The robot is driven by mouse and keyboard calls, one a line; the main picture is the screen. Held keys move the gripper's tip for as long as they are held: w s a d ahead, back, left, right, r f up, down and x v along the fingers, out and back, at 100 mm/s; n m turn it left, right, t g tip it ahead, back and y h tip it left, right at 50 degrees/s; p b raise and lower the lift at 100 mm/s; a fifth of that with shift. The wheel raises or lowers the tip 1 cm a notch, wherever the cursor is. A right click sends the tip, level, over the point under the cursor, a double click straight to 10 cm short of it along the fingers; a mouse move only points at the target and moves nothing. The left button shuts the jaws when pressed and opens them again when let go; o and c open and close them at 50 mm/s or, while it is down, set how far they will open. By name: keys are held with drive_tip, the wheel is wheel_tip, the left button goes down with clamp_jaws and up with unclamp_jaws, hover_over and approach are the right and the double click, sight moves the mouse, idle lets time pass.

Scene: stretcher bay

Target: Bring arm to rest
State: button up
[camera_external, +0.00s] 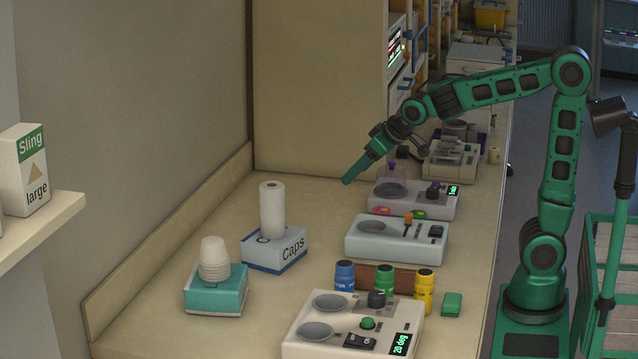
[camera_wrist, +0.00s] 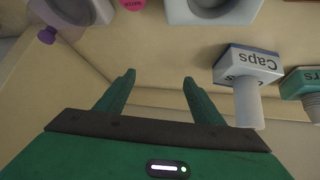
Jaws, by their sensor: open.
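My green arm reaches from its base at the right over the counter (camera_external: 215,225). My gripper (camera_external: 349,181) points down and to the left, above the counter and apart from the things on it. In the wrist view, the two green fingers of my gripper (camera_wrist: 158,78) stand wide apart with nothing between them. The bare counter and its back edge show beyond the fingers.
Below my gripper stand a white device with a dish (camera_external: 412,207) and another white device (camera_external: 396,250). A Caps box (camera_external: 275,262), a teal cup box (camera_external: 215,298), several bottles (camera_external: 384,281) and a 20 deg device (camera_external: 300,345) are nearer.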

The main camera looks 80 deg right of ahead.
drive_tip(key=s+d+f+m+g, duration=0.1)
drive_tip(key=s+f+g, duration=0.1)
drive_tip(key=s, duration=0.7)
drive_tip(key=s+d+f+m+g+y, duration=0.1)
drive_tip(key=s+f, duration=0.3)
drive_tip(key=s, duration=0.6)
drive_tip(key=s+d+f+m+g+y, duration=0.1)
drive_tip(key=s+d+f+g, duration=0.1)
drive_tip(key=s, duration=0.8)
drive_tip(key=shift+s+d+f+m+g, duration=0.3)
drive_tip(key=shift+f+g, duration=0.2)
drive_tip(key=shift+g, duration=0.2)
drive_tip(key=shift+g+y, duration=0.5)
drive_tip(key=shift+g, duration=0.2)
drive_tip(key=s+a, duration=0.1)
drive_tip(key=s+a+f, duration=0.1)
drive_tip(key=s, duration=0.1)
drive_tip(key=s+a+f, duration=0.1)
drive_tip(key=shift+s+f, duration=0.15)
drive_tip(key=shift+s, duration=0.1)
